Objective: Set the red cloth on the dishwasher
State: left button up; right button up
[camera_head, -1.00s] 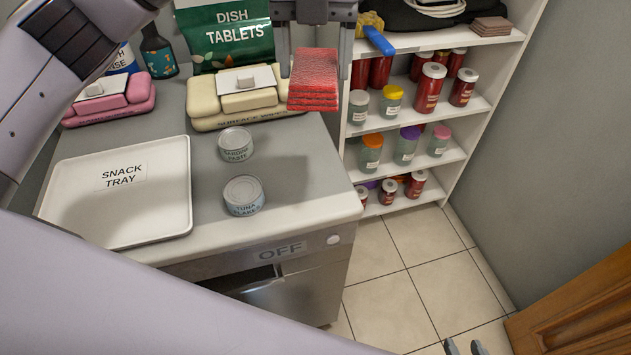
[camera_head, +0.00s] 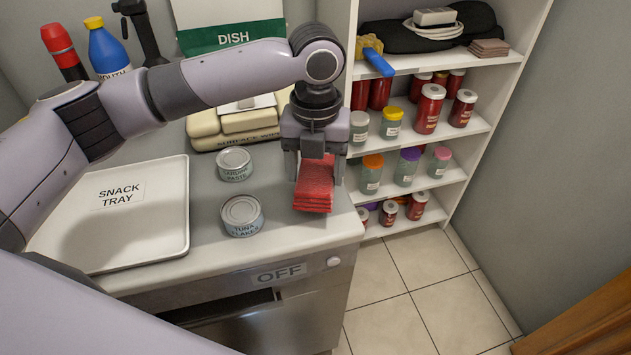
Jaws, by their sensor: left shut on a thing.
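The red cloth (camera_head: 314,190), a folded stack, hangs below my left gripper (camera_head: 314,172). The gripper points down and is shut on the cloth's upper part. The cloth is over the right part of the dishwasher's (camera_head: 290,243) light top, near the edge. I cannot tell whether its underside touches the top. The dishwasher's front has an "OFF" label and a dark slot. My right gripper is not in view.
A tuna can (camera_head: 241,216) and a sardine paste can (camera_head: 235,164) stand left of the cloth. A snack tray (camera_head: 120,235) lies farther left. A shelf (camera_head: 452,187) with jars is close on the right. A wipes pack (camera_head: 222,138) sits behind.

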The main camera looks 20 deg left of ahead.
aim_at(316, 174)
pick_arm(q)
jog(key=shift+f, duration=1.85)
jog(key=shift+f, duration=0.1)
jog(key=o, duration=0.9)
jog(key=shift+o, duration=0.2)
jog(key=shift+r, duration=0.2)
notch_tip(316, 174, up, 12)
jog(key=shift+f, duration=0.1)
